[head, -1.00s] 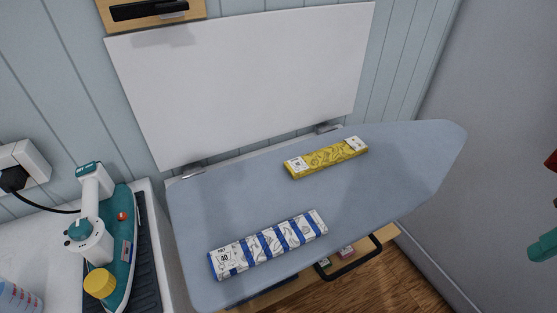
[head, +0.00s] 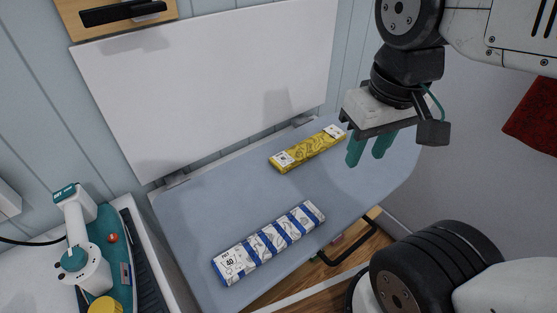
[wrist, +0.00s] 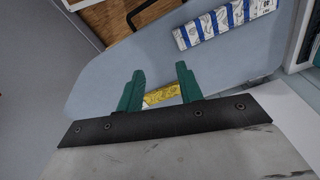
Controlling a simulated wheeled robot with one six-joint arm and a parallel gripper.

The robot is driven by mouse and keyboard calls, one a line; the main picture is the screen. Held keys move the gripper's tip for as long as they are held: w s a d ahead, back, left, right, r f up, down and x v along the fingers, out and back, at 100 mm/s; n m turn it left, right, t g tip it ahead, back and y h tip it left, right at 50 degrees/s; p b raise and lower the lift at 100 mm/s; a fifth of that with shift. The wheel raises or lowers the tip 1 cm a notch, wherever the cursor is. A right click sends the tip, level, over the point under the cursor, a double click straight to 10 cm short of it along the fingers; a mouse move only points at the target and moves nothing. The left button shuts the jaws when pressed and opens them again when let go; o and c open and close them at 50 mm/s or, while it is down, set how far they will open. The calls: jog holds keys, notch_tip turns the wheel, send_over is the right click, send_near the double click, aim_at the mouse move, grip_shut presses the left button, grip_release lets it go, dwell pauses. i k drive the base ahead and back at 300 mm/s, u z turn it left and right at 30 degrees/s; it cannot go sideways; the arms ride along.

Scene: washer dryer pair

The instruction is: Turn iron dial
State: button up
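The iron (head: 106,252) is teal and white and stands at the lower left of the head view on a dark ridged rest. A round teal dial (head: 74,260) sits on its white body, and a small red knob (head: 113,238) shows beside it. My gripper (head: 368,150) is above the right part of the ironing board, well to the right of the iron. Its two teal fingers are apart with nothing between them. In the wrist view the gripper (wrist: 158,84) points over the board, and the iron does not clearly show there.
The blue-grey ironing board (head: 190,215) is folded down from the wall. A yellow box (head: 307,150) and a blue-striped box (head: 268,243) lie on it. A black handle (head: 345,250) is on a drawer below. A yellow cap (head: 104,306) is near the iron.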

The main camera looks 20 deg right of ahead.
aim_at(74, 259)
jog(key=z, duration=1.85)
jog(key=k, duration=1.05)
jog(key=u, duration=1.8)
